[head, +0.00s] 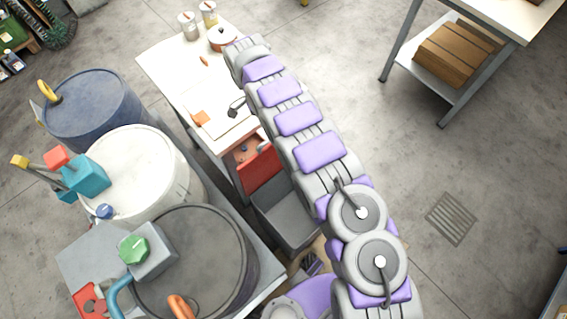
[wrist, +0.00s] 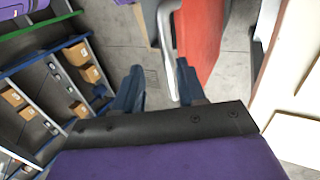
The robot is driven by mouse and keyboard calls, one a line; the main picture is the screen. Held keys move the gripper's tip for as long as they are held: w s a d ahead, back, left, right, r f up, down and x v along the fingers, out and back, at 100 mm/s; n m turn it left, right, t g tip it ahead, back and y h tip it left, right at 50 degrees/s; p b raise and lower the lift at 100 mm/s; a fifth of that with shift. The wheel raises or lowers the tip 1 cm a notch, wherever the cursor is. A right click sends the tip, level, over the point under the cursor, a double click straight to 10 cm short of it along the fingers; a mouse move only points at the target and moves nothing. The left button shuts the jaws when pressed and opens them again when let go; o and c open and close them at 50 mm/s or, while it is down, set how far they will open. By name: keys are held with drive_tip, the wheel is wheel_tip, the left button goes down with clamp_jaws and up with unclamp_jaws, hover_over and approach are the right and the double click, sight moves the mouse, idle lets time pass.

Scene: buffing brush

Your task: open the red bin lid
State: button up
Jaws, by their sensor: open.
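The red bin lid (head: 259,169) stands tilted up at the table side of the grey bin (head: 286,218), and the bin's grey inside seems to show beside it. My arm covers part of the bin's right side. Whether the right finger touches the lid cannot be told. In the head view my gripper is hidden by the arm.
A blue drum (head: 95,105), a white drum (head: 135,165) and a dark drum (head: 215,270) crowd the left. Floor is clear to the right, around a drain grate (head: 451,218).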

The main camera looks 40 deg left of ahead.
drive_tip(key=s+d+p, duration=0.1)
drive_tip(key=s+d, duration=0.3)
drive_tip(key=d, duration=0.2)
drive_tip(key=s+d+r+p, duration=0.1)
drive_tip(key=s+d, duration=0.3)
drive_tip(key=d, duration=0.3)
drive_tip(key=shift+r, duration=0.2)
idle(0.4)
drive_tip(key=shift+w+d, duration=0.1)
drive_tip(key=shift+c, duration=0.5)
